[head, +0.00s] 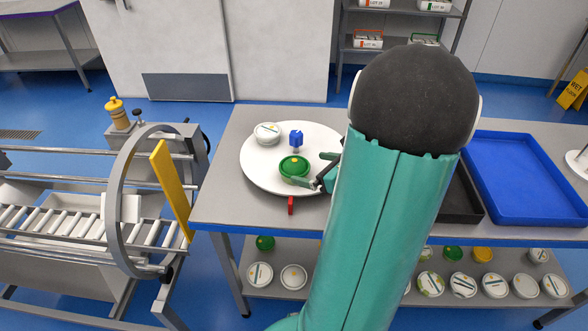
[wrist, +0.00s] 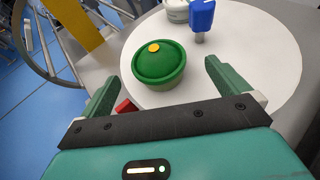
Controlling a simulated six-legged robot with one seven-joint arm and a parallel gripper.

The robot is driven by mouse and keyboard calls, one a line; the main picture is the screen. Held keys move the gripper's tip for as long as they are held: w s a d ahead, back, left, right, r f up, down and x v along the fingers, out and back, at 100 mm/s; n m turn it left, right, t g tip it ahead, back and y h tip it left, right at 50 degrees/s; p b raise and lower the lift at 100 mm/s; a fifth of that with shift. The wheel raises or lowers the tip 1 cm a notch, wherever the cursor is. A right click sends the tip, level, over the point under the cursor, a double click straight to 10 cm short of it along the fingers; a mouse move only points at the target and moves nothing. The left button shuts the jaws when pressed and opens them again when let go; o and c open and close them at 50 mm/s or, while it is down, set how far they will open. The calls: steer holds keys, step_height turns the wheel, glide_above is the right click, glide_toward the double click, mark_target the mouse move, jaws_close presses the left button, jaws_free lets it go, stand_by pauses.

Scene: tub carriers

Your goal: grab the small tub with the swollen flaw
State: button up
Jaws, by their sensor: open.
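A small green tub (head: 294,166) with a domed, bulging lid stands upright on a white round plate (head: 258,176) on the table. In the wrist view the green tub (wrist: 158,64) shows a yellow dot on top of its lid. My gripper (head: 307,183) is at the plate's front right, close to the green tub. In the wrist view my gripper (wrist: 155,80) is open, its two green fingers to the left and right of the tub, with no contact visible. A white-lidded tub (head: 267,133) stands behind on the same plate; it partly shows in the wrist view (wrist: 178,10).
A blue knob on a post (head: 296,138) rises from the plate behind the green tub. A red piece (head: 291,205) sits at the plate's front edge. A blue tray (head: 525,215) lies at the right. A roller conveyor (head: 80,217) with a yellow bar (head: 172,190) stands left. Several tubs fill the lower shelf.

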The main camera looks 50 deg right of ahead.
mark_target(302, 166)
steer(key=x, duration=0.7)
steer(key=shift+w+a+f, duration=0.1)
steer(key=shift+a+f, duration=0.05)
steer(key=shift+a, duration=0.1)
steer(key=c, duration=1)
steer(key=shift+c, duration=0.3)
